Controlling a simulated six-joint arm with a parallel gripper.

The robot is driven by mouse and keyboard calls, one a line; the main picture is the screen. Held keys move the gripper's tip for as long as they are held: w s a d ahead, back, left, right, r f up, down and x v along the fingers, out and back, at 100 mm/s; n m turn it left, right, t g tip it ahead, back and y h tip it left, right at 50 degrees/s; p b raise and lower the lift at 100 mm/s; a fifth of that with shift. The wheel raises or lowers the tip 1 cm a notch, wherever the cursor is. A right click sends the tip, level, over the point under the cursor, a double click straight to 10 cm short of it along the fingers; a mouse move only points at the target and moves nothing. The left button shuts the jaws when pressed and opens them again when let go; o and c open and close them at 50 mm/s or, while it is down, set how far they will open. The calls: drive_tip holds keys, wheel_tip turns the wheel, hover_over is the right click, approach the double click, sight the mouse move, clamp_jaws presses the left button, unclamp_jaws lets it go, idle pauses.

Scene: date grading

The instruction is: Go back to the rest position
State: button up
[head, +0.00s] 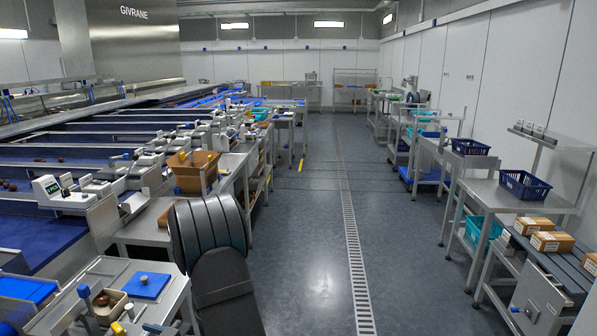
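My own dark, ribbed arm joint and the link below it stand in the lower middle of the head view, beside a small steel workstation (172,283). My gripper cannot be made out in this view, so I cannot see whether it is open, shut or holding anything. On the workstation are a blue pad (148,285), a small tan box (108,304) with a brown item in it, and a blue-topped post (84,293). A small yellow object (118,328) shows at the bottom edge.
Sorting lanes with blue beds (40,235) fill the left. A tan crate (192,170) stands on a bench behind my arm. The grey floor (305,240) with a drain grate (352,240) is open. At right, tables hold a blue basket (523,185) and a conveyor carries cartons (551,241).

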sight(114, 326)
drive_tip(key=s+d, duration=0.1)
drive_tip(key=d, duration=0.6)
drive_tip(key=shift+s+d, duration=0.15)
drive_tip(key=shift+d, duration=0.25)
drive_tip(key=w+a, duration=0.1)
drive_tip(key=a, duration=0.5)
drive_tip(key=w+a, duration=0.1)
drive_tip(key=a, duration=1)
drive_tip(key=shift+w+a, duration=0.3)
drive_tip(key=shift+w, duration=0.1)
drive_tip(key=shift+d+m+t, duration=0.15)
drive_tip(key=shift+m+t, duration=0.25)
drive_tip(key=shift+t, duration=0.2)
drive_tip(key=shift+d+n+g, duration=0.1)
drive_tip(key=shift+n+g, duration=0.2)
drive_tip(key=shift+g, duration=0.1)
